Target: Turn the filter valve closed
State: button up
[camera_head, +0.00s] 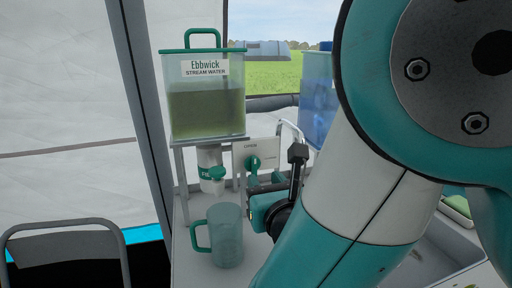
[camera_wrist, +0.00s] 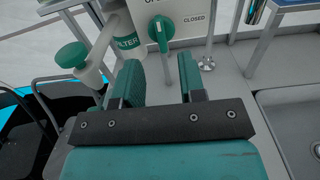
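The filter valve's green lever (camera_head: 253,162) sits on a white panel (camera_head: 241,152) with printed lettering. In the wrist view the lever (camera_wrist: 160,34) hangs roughly downward from its pivot, with the word CLOSED on the panel (camera_wrist: 197,29) to its right. A white filter cylinder (camera_wrist: 127,38) with a green FILTER band stands just left of the lever. My gripper (camera_wrist: 161,78) is open and empty. The lever appears between and beyond its fingertips, apart from them as far as I can tell. In the head view my gripper (camera_head: 265,181) is just below and right of the lever.
A tank of murky water labelled Ebbwick (camera_head: 207,112) stands on a rack above the filter. A clear teal jug (camera_head: 226,236) stands on the counter below. A blue container (camera_head: 317,98) is behind my arm. A sink (camera_wrist: 293,112) lies at the right.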

aim_at(255, 166)
jog(key=p+x, duration=0.4)
jog(key=x, duration=0.1)
jog(key=shift+d+r, duration=0.1)
jog(key=shift+r, duration=0.15)
jog(key=shift+w+a+f+p, duration=0.15)
jog(key=shift+w+p, duration=0.15)
jog(key=shift+w, duration=0.05)
jog(key=shift+w+a+f+p, duration=0.1)
jog(key=shift+w+p, duration=0.15)
jog(key=shift+w, duration=0.15)
grip_shut()
